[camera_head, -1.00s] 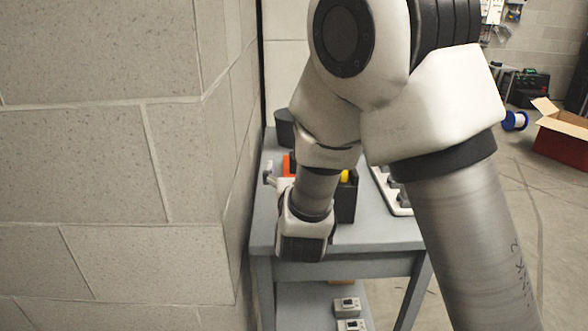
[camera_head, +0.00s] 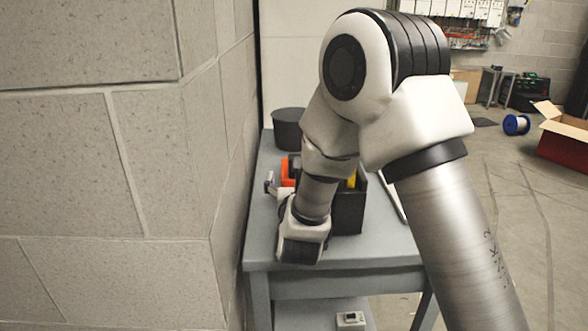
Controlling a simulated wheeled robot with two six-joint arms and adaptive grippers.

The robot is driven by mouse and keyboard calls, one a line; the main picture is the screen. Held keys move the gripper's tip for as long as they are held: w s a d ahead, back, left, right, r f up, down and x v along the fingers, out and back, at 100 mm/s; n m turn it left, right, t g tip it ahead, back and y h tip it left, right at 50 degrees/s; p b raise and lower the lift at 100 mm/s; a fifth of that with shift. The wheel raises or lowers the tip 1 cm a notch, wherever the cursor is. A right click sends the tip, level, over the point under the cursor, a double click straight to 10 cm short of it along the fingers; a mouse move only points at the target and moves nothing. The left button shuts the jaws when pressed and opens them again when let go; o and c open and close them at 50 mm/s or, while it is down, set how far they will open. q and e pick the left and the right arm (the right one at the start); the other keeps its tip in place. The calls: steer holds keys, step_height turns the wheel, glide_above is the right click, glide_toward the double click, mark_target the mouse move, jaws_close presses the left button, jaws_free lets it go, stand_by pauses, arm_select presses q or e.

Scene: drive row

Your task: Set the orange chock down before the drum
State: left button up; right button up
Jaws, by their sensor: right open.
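The orange chock (camera_head: 287,172) lies on the grey table, partly hidden by my right arm and a black bin. A blue drum with a pale core (camera_head: 516,124) stands on the floor at the far right, well away from the table. My right gripper (camera_head: 270,184) is open, low over the table at its left side, just left of the chock in the picture. Its fingers are small here, and I cannot tell whether they touch the chock. My left gripper is out of view.
A block wall (camera_head: 120,180) stands close along the table's left side. On the table (camera_head: 345,252) are a dark round tub (camera_head: 288,128) and a black bin (camera_head: 350,210) with something yellow. A red box (camera_head: 563,147) stands right of the drum. Open floor lies right of the table.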

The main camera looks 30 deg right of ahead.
steer(key=x, duration=0.4)
steer(key=shift+s+f, duration=0.1)
steer(key=shift+f, duration=0.05)
steer(key=c, duration=1.6)
steer(key=shift+r, duration=0.2)
